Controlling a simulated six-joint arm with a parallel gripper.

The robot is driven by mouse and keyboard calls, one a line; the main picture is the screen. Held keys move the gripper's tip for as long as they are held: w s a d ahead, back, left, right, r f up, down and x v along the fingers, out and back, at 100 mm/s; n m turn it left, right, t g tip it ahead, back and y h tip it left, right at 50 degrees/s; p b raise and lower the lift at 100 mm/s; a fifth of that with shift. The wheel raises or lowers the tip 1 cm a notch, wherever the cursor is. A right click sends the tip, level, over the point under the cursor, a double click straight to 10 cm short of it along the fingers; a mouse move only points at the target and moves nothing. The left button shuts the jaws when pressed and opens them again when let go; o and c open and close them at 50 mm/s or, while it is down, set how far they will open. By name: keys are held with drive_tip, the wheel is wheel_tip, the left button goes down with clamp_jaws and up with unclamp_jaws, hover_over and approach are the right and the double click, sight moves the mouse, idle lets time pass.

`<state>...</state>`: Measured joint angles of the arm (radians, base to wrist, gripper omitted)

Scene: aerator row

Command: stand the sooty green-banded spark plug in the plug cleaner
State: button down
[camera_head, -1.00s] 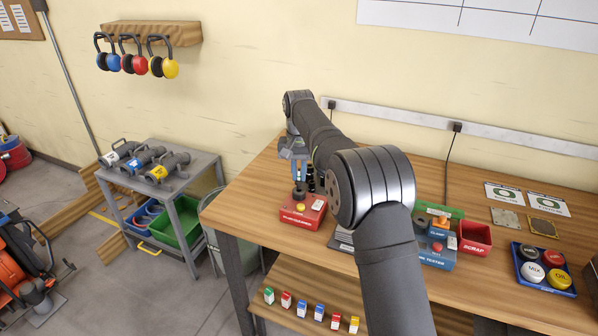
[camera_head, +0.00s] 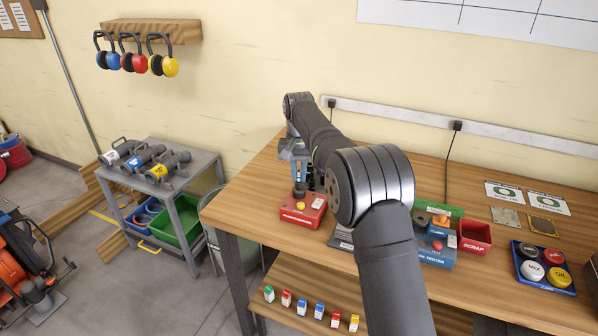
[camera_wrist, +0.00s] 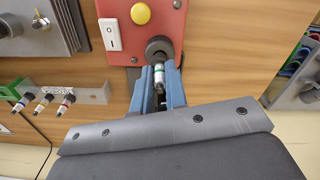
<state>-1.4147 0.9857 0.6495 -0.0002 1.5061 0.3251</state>
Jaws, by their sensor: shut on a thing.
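The plug cleaner (camera_head: 296,213) is a red box at the left of the bench, with a yellow button and a dark round socket. In the wrist view, the cleaner (camera_wrist: 170,12) is at the top, with its black socket ring (camera_wrist: 160,46). My gripper (camera_wrist: 160,74) has its blue fingers shut on a spark plug (camera_wrist: 159,68) with a green band. The plug's far end is at the socket; how deep it sits is hidden. In the head view, my gripper (camera_head: 300,178) is directly above the socket, and the plug is too small to make out.
In the wrist view, a grey rack (camera_wrist: 92,94) left of my gripper holds several other plugs. A blue tester (camera_head: 437,256), a red scrap bin (camera_head: 474,237) and a blue tray (camera_head: 546,283) of round caps stand to the right. My arm hides the middle of the bench.

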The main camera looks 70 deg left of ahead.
drive_tip(key=shift+f, duration=0.65)
drive_tip(key=shift+f, duration=0.15)
drive_tip(key=c, duration=1.4)
unclamp_jaws()
drive_tip(key=shift+o, duration=0.2)
